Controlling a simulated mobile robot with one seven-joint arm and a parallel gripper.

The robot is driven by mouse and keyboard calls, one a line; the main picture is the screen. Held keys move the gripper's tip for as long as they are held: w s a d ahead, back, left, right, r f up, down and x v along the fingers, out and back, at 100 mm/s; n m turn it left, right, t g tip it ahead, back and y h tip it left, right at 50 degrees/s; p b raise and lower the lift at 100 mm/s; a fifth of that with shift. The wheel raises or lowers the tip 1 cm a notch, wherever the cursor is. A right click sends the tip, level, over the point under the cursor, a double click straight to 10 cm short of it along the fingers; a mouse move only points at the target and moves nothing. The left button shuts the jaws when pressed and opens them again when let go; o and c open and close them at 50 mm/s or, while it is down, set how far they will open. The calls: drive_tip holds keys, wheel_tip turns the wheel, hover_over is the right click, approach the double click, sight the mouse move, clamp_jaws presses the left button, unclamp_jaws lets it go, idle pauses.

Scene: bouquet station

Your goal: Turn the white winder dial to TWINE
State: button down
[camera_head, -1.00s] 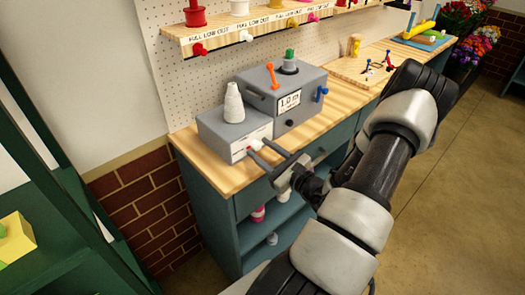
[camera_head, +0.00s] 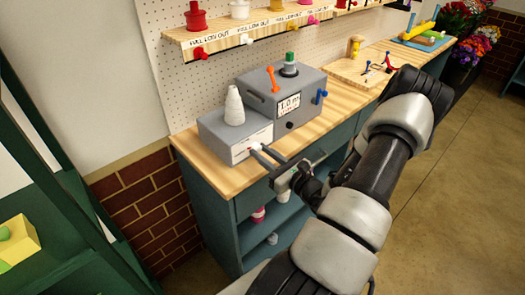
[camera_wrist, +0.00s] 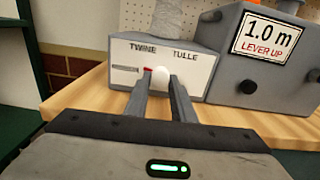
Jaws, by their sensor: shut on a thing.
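The white winder dial (camera_wrist: 161,76) sits on the front of the low grey winder box, under the printed words TWINE on the left and TULLE on the right. A red mark (camera_wrist: 148,70) shows at the dial's left side, on the TWINE side. My gripper (camera_wrist: 160,84) is shut on the dial, with one finger on each side of it. In the head view my gripper (camera_head: 259,152) reaches the front face of the winder box (camera_head: 222,137) from the right; the dial is mostly hidden there.
A white spool cone (camera_head: 234,106) stands on the winder box. The taller grey box (camera_head: 283,95) beside it has a "1.0 m LEVER UP" label (camera_wrist: 265,36), an orange lever (camera_head: 271,78), a blue lever (camera_head: 320,96) and a black knob (camera_wrist: 248,87). The wooden bench edge (camera_wrist: 75,108) lies below.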

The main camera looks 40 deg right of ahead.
drive_tip(key=m+p, duration=0.2)
drive_tip(key=m, duration=0.2)
drive_tip(key=shift+r+m, duration=0.1)
drive_tip(key=shift+m, duration=0.2)
drive_tip(key=m+p, duration=0.1)
drive_tip(key=m, duration=0.3)
drive_tip(key=shift+a+p, duration=0.1)
drive_tip(key=shift+p, duration=0.3)
drive_tip(key=shift+m, duration=0.4)
drive_tip(key=c, duration=1.5)
unclamp_jaws()
drive_tip(key=shift+s, duration=0.15)
drive_tip(key=s, duration=0.5)
drive_tip(key=s+d+b, duration=0.1)
drive_tip(key=s, duration=1.1)
drive_tip(key=shift+s+d, duration=0.1)
drive_tip(key=shift+d, duration=0.05)
